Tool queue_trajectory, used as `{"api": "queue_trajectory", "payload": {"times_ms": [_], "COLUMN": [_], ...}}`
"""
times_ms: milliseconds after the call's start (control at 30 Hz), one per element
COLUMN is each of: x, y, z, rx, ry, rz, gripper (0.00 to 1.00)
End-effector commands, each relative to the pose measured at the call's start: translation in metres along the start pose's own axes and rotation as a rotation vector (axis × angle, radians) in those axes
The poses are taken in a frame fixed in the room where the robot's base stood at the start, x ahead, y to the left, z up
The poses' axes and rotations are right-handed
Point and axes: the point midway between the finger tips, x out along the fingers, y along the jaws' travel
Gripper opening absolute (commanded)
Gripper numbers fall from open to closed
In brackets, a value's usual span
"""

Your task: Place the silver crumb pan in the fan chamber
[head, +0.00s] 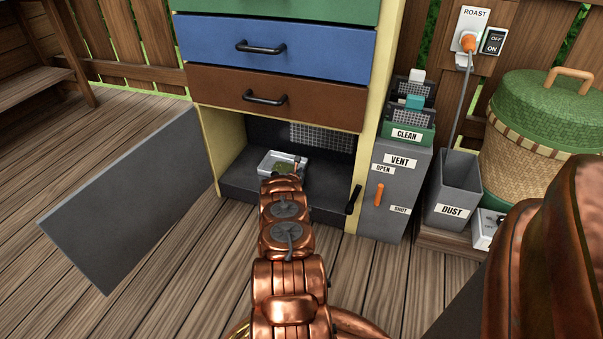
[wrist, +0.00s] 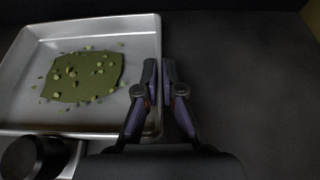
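The silver crumb pan (head: 265,165) is inside the open fan chamber (head: 240,178), below the brown drawer. It looks level, at or just above the dark floor; I cannot tell which. In the wrist view the pan (wrist: 30,60) holds a dark green patch with pale flakes. A black knob (wrist: 33,157) shows at its near left side. My gripper (wrist: 160,75) has its fingers close together, one on each side of the pan's right wall, and appears shut on it. My arm hides the pan's near side in the head view.
The grey chamber door (head: 125,200) stands open to the left. A black handle (head: 354,200) is at the opening's right edge. The vent box (head: 398,190) and dust bin (head: 455,190) stand to the right. Dark floor right of the pan (wrist: 240,80) is clear.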

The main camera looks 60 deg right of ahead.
Motion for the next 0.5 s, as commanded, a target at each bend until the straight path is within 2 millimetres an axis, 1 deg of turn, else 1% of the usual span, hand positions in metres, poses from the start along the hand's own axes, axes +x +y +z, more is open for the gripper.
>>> {"api": "queue_trajectory", "payload": {"times_ms": [33,200,500], "x": [0.0001,0.0001,0.0001], "y": [-0.0001,-0.0003,-0.0003], "z": [0.0003,0.0,0.0001], "rx": [0.0,0.001,0.001], "ry": [0.0,0.0,0.0], "rz": [0.0,0.0,0.0], "gripper": [0.14,0.31,0.31]}}
